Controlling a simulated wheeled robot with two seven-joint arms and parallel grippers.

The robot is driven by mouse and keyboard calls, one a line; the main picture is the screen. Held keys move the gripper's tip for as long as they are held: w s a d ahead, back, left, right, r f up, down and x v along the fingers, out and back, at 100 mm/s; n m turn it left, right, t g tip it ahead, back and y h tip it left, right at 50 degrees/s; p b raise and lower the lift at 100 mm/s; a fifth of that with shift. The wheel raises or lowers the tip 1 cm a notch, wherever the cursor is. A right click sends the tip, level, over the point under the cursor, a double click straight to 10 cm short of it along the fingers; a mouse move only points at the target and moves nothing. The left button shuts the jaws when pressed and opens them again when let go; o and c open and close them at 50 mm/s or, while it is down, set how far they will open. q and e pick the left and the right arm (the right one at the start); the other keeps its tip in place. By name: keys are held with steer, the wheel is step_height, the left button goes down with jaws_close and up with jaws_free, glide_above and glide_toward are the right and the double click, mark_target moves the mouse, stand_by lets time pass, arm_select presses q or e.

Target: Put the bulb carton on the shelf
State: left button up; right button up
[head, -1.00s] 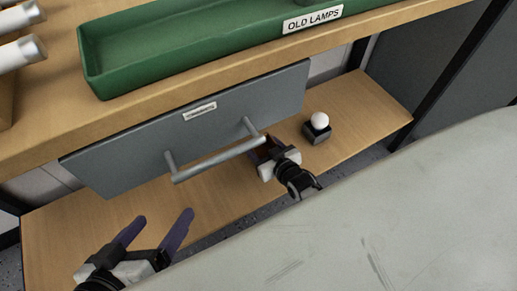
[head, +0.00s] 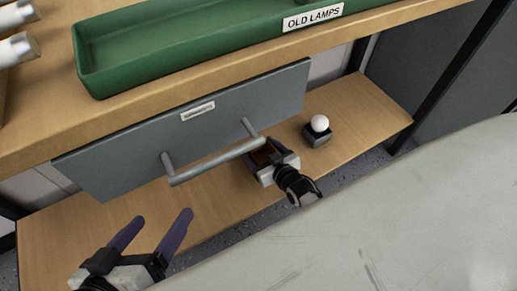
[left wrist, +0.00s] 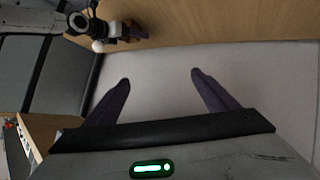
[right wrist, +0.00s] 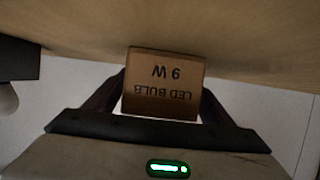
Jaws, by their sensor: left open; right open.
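The bulb carton (right wrist: 165,82) is a small brown box printed "LED BULB 9 W", upside down in the right wrist view. It sits between the fingers of my right gripper (head: 266,151), which is open around it. The carton is at the wooden lower shelf (head: 365,105), below the drawer handle. In the head view the gripper mostly hides it, and I cannot tell finger contact. My left gripper (head: 162,217) is open and empty at the lower left, over the shelf's front part.
A grey drawer front (head: 110,165) with a bar handle (head: 215,160) is close above my right gripper. A green "OLD LAMPS" tray (head: 190,55) is on the bench above.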

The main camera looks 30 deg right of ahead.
steer(key=p+v, duration=0.5)
steer(key=v, duration=0.6)
steer(key=shift+r, duration=0.1)
arm_select(q)
steer(key=a+f+y, duration=0.1)
steer(key=a+f+g, duration=0.1)
steer(key=f, duration=0.1)
steer(key=s+a+f+y, duration=0.1)
steer(key=shift+f+g+y, duration=0.25)
steer(key=shift+g+y, duration=0.05)
steer(key=shift+g, duration=0.1)
arm_select(e)
steer(key=shift+s+d+r, duration=0.1)
steer(key=shift+s, duration=0.3)
